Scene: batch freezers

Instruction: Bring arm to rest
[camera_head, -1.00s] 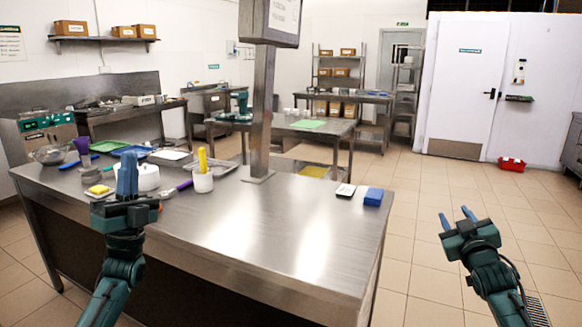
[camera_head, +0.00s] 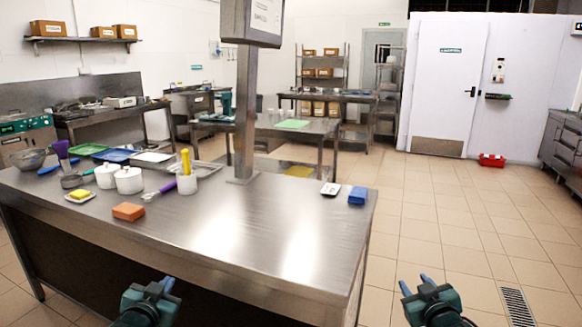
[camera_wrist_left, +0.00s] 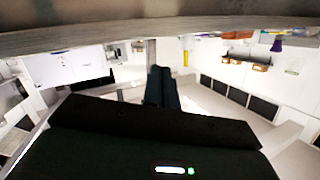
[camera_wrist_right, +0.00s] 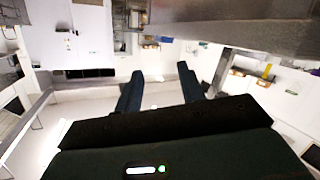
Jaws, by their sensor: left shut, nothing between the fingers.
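My left gripper (camera_head: 166,285) is low in the head view, in front of the near side of the steel table (camera_head: 270,235). It is shut and empty; its fingers (camera_wrist_left: 161,88) lie together in the left wrist view, with the table's edge across the top. My right gripper (camera_head: 415,284) is low at the right, beyond the table's right corner and over the tiled floor. Its two fingers (camera_wrist_right: 160,92) stand apart with nothing between them in the right wrist view.
On the table are an orange block (camera_head: 128,211), white lidded pots (camera_head: 129,180), a white holder (camera_head: 187,184) with a yellow-handled tool, a blue block (camera_head: 358,195) and a steel post (camera_head: 245,115).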

